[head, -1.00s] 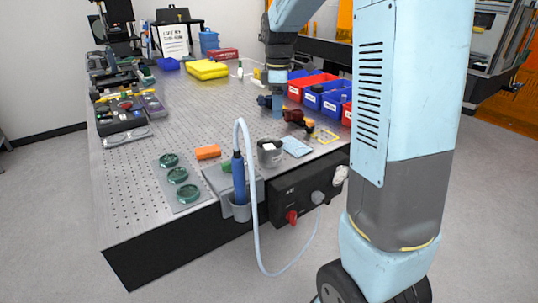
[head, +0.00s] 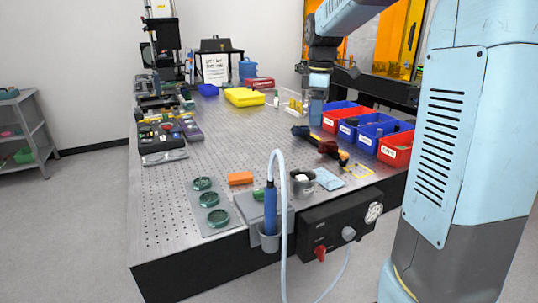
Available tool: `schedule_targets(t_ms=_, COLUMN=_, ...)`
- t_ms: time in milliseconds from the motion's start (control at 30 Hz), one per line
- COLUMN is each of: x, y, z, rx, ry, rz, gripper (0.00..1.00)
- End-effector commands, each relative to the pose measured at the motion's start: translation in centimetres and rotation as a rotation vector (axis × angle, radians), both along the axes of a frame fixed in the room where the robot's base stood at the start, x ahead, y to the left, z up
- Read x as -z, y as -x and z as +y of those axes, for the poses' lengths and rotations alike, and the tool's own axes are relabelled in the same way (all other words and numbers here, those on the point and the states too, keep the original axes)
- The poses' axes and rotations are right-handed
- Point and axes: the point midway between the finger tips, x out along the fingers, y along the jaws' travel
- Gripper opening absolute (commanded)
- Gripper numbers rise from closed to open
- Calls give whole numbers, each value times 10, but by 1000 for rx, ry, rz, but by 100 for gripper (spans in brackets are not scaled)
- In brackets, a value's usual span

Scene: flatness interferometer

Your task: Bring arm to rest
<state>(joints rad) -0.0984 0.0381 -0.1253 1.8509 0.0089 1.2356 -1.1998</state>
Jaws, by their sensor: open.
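My gripper (head: 316,119) hangs pointing down over the perforated metal table (head: 180,225), to the left of the red and blue bins. It is open, and nothing shows between its fingers. A dark tool (head: 301,131) with a dark red part (head: 328,148) and a yellow end lies just below and in front of it. The gripper appears apart from the tool, though the fingertips are small here. My arm comes in from the upper right, and its large light blue link covers the right side of the view.
Red and blue bins (head: 371,132) stand right of my gripper. A blue-handled tool (head: 270,199) with a pale hose sits in a holder at the front edge, beside a black control box (head: 335,226). A yellow case (head: 244,97) lies farther back. The table's middle is mostly clear.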

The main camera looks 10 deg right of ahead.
Motion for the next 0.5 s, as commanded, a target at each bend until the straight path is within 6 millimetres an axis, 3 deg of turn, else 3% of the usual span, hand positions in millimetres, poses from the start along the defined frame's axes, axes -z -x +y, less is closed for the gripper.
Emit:
schedule_targets(t_ms=200, x=-17, y=52, z=0, rx=201, ry=-24, rz=-85, gripper=73)
schedule_targets(t_ms=500, x=-24, y=129, z=3, rx=513, ry=-83, rz=-204, gripper=73)
